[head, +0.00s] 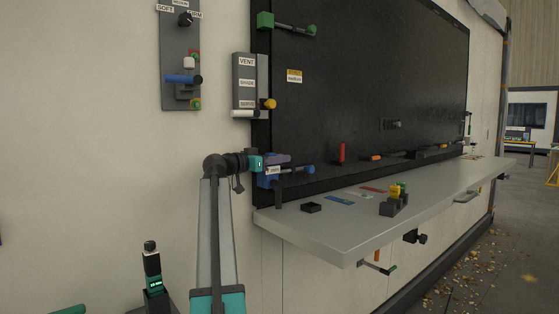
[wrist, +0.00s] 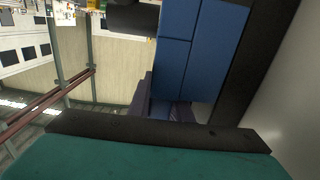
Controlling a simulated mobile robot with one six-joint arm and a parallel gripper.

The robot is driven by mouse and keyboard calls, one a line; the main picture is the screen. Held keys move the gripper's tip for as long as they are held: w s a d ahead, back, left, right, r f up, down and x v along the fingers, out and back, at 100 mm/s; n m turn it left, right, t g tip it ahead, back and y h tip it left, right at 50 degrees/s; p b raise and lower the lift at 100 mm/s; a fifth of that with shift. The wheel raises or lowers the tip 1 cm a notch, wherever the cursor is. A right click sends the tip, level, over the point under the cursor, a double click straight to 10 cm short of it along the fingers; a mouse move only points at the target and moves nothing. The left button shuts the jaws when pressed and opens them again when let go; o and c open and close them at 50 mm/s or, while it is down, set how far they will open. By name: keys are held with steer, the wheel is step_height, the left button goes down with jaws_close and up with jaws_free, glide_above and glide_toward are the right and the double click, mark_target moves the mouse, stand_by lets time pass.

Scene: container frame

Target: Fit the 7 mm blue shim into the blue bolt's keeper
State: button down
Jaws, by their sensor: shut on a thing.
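My gripper (head: 280,159) is at the lower left corner of the black panel, right at the blue keeper (head: 268,180). In the wrist view its dark purple fingers (wrist: 166,108) are shut on a small blue piece, which looks like the blue shim; it is mostly hidden, and no size mark can be read. The blue blocks (wrist: 190,45) of the bolt assembly fill the wrist view just beyond the fingertips. The blue bolt's dark rod ends in a blue knob (head: 309,169) to the right. I cannot tell whether the shim is in the keeper's gap.
The grey shelf (head: 300,232) juts out below, holding a small black tray (head: 311,208), a flat blue plate (head: 339,200) and a dark block with yellow pieces (head: 394,205). A switch box (head: 244,82) hangs above my gripper.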

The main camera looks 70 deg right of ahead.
steer(key=c, duration=1.5)
jaws_free()
steer(key=shift+f, duration=0.1)
steer(key=shift+c, duration=0.2)
steer(key=shift+w+a, duration=0.1)
steer(key=b+v, duration=0.1)
steer(key=v, duration=1.2)
steer(key=shift+a+b, duration=0.25)
steer(key=shift+b, duration=0.1)
steer(key=shift+w, duration=0.1)
